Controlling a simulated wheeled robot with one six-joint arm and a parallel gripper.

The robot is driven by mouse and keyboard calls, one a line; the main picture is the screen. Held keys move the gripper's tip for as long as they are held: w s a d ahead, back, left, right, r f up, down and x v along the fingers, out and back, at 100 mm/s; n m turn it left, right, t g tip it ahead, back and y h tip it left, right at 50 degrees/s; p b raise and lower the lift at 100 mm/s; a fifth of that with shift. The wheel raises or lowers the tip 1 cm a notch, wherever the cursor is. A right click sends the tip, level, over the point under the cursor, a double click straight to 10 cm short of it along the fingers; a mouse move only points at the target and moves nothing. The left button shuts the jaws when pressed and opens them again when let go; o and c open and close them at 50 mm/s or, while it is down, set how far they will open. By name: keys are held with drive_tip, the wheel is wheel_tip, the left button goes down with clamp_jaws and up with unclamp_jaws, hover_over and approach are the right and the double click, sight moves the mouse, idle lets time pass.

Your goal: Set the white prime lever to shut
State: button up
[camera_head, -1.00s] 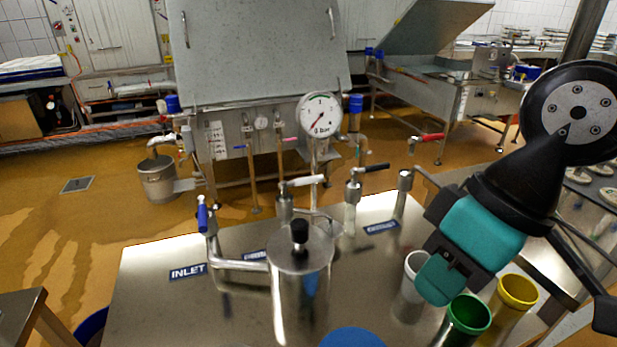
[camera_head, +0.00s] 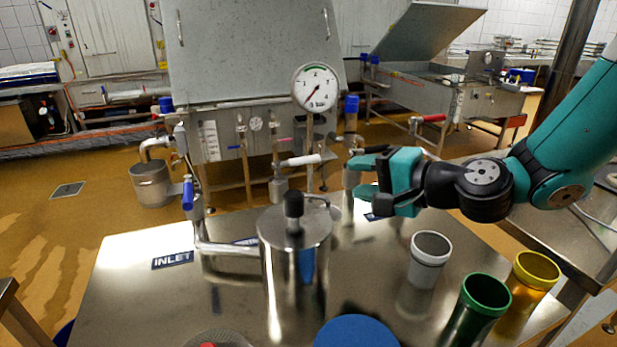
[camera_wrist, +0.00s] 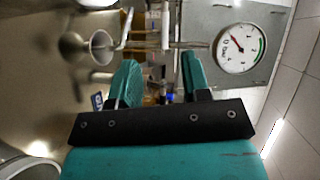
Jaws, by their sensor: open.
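The white prime lever (camera_head: 302,160) sits on top of a metal valve behind the steel cylinder, near the middle of the head view. It lies about level and points right from the valve. In the wrist view the white lever (camera_wrist: 165,28) shows upright near the top, beyond the fingertips. My gripper (camera_head: 361,178) is to the right of the lever, with teal fingers pointing left towards it. In the wrist view my gripper (camera_wrist: 158,65) is open and empty, with a clear gap between the fingers and the lever.
A pressure gauge (camera_head: 316,87) stands on a post just behind the lever. Also around are a blue lever (camera_head: 188,193), a red lever (camera_head: 430,118), the steel cylinder (camera_head: 294,258) and a white cup (camera_head: 428,258).

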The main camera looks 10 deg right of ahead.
sight(311, 161)
drive_tip(key=w+a+f+m+p, duration=0.1)
drive_tip(key=w+a, duration=0.1)
drive_tip(key=w, duration=0.3)
drive_tip(key=w+a+f+m+t+p, duration=0.1)
drive_tip(key=w+a+f+p, duration=0.1)
drive_tip(key=w, duration=0.3)
drive_tip(key=w+a+f+m+t+h+p, duration=0.1)
drive_tip(key=w+a+p, duration=0.1)
drive_tip(key=w, duration=0.4)
drive_tip(key=shift+a+f, duration=0.15)
drive_tip(key=shift+a, duration=0.7)
